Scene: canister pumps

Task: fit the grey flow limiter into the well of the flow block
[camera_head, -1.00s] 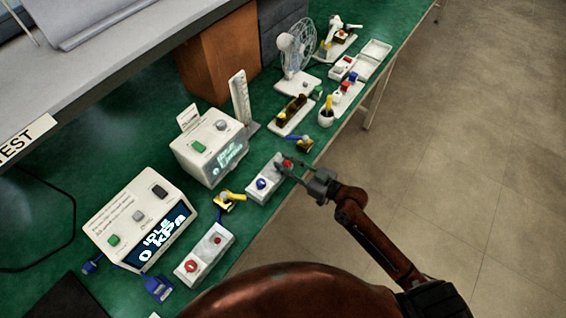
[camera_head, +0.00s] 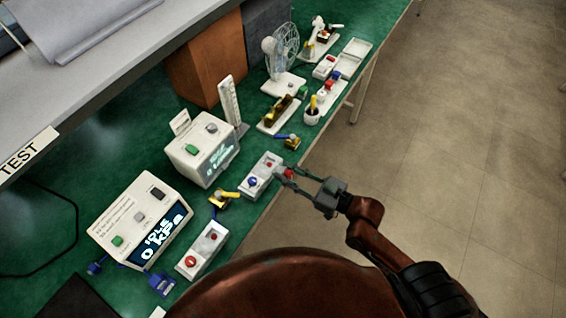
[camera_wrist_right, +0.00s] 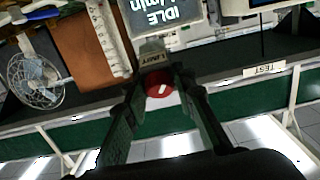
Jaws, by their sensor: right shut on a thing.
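My right gripper (camera_head: 287,176) is shut on a red round piece (camera_head: 289,173) and holds it just off the right side of a white block. In the right wrist view the red piece (camera_wrist_right: 160,84) shows a white mark, between the fingertips of the gripper (camera_wrist_right: 160,92). The white block (camera_head: 261,176), likely the flow block, stands before the flow tester (camera_head: 203,150); it carries a blue knob (camera_head: 252,182) and a small red spot (camera_head: 269,165). I cannot make out the grey flow limiter for certain. My left gripper is not in view.
A pressure tester reading 0 kPa (camera_head: 140,220) and a second white block (camera_head: 202,250) with red parts are nearer me. A yellow-handled tool (camera_head: 218,199) lies between the blocks. A fan (camera_head: 284,55) and white trays (camera_head: 355,47) are farther back. Open floor lies right of the bench.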

